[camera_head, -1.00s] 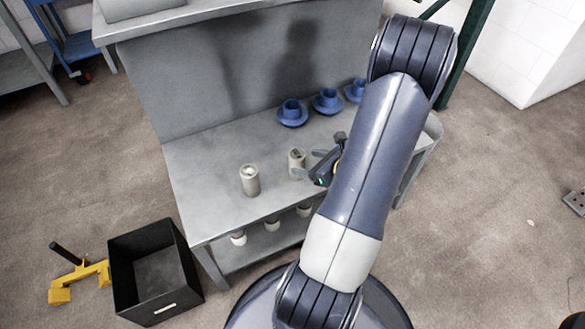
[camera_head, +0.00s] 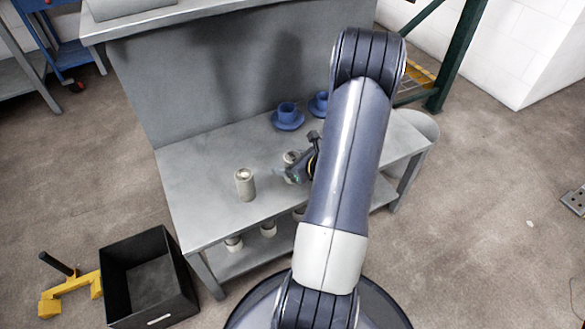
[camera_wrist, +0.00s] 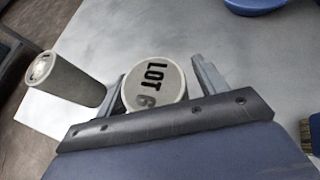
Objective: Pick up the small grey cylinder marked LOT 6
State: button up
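The small grey cylinder marked LOT 6 (camera_wrist: 155,84) stands upright on the grey bench, its lettered top facing the wrist camera. It also shows in the head view (camera_head: 291,156), partly hidden by my gripper. My gripper (camera_wrist: 160,72) is open, with one finger on each side of the cylinder. A gap shows on the right finger's side; contact at the left finger is unclear. In the head view my gripper (camera_head: 290,173) is at the cylinder's near right side. A second similar cylinder (camera_wrist: 68,78) stands to the left, and it shows in the head view (camera_head: 245,184).
Blue cups on saucers (camera_head: 288,117) stand at the back of the bench (camera_head: 200,185). Several pale cylinders (camera_head: 268,229) stand on the lower shelf. A black bin (camera_head: 150,285) and a yellow tool (camera_head: 68,290) are on the floor at left.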

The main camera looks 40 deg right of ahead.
jog(key=c, duration=1.3)
